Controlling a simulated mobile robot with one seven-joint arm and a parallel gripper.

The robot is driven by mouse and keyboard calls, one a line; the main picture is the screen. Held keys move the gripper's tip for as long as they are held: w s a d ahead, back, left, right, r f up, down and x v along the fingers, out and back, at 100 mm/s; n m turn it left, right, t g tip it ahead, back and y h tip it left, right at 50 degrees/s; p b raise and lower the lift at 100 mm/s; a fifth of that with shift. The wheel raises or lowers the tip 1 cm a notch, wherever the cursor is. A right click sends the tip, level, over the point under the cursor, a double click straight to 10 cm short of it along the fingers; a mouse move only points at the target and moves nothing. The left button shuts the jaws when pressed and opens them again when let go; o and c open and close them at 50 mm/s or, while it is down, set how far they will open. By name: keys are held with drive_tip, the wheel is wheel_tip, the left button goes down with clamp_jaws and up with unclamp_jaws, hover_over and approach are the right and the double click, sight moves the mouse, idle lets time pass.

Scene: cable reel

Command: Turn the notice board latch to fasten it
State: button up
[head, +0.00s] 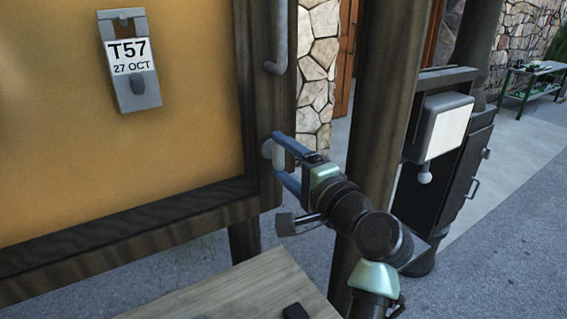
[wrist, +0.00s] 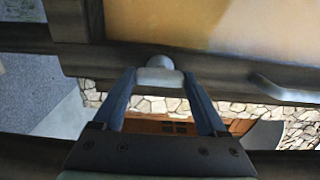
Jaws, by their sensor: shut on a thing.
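The notice board (head: 60,130) has an orange-tan panel in a dark wooden frame and fills the left of the head view. Its pale grey latch (head: 268,148) is on the right frame post, with a rounded pivot and a light bar. My gripper (head: 278,157) reaches it from the right, with its blue fingers above and below the bar. In the wrist view the latch (wrist: 160,64) shows its round end above the bar, which spans between my two fingertips (wrist: 160,77). My gripper is shut on the latch. The fingers partly hide the bar in the head view.
A grey handle (head: 280,45) is on the frame post above the latch. A tag holder (head: 150,95) reading T57, 27 OCT hangs on the panel. A wooden tabletop (head: 235,293) lies below. A dark post (head: 385,95) stands close behind my arm.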

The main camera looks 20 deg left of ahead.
idle(0.4)
drive_tip(key=o, duration=1.3)
drive_tip(key=b+v, duration=0.2)
drive_tip(key=v, duration=1.1)
drive_tip(key=shift+b, duration=0.35)
